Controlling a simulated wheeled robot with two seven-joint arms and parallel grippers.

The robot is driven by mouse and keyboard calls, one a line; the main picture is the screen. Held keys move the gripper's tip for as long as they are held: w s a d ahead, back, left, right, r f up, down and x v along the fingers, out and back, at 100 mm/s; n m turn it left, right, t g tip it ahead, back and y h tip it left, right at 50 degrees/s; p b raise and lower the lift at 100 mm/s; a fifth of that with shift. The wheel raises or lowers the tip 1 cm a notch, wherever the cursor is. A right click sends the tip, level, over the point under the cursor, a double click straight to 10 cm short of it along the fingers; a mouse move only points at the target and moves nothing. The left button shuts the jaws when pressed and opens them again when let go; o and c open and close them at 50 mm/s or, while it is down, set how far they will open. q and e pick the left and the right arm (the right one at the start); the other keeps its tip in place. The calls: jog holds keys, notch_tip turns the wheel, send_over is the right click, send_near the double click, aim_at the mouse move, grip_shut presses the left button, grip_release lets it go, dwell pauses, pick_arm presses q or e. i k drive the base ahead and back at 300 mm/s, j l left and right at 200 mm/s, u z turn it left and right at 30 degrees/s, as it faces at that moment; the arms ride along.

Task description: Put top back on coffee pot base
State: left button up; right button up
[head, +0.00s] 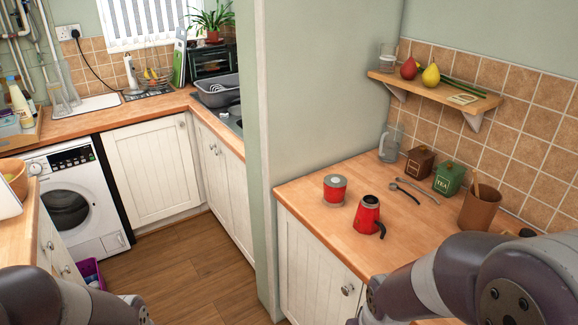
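The red coffee pot top (367,216), with a dark handle on its right, stands on the wooden counter at the right. The coffee pot base (334,193), a short red cylinder with a grey upper face, stands behind it and to its left. The two are apart, with a small gap of bare counter between them. Part of my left arm shows at the bottom left and part of my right arm at the bottom right. Neither gripper is in the picture, so their states are hidden.
Behind the pot parts stand a glass jug (390,143), a brown canister (419,161), a green tea canister (448,178) and a brown utensil pot (480,207). Two spoons (405,190) lie nearby. A shelf (435,90) hangs above. A wall (320,90) rises at the counter's left. Counter left of the base is clear.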

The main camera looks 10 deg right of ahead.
aim_at(366, 222)
jog(key=i+u, duration=0.1)
jog(key=i, duration=0.35)
jog(key=i+l+u, duration=0.15)
jog(key=i, duration=0.3)
jog(key=i+l+u, duration=0.1)
jog(key=i, duration=0.35)
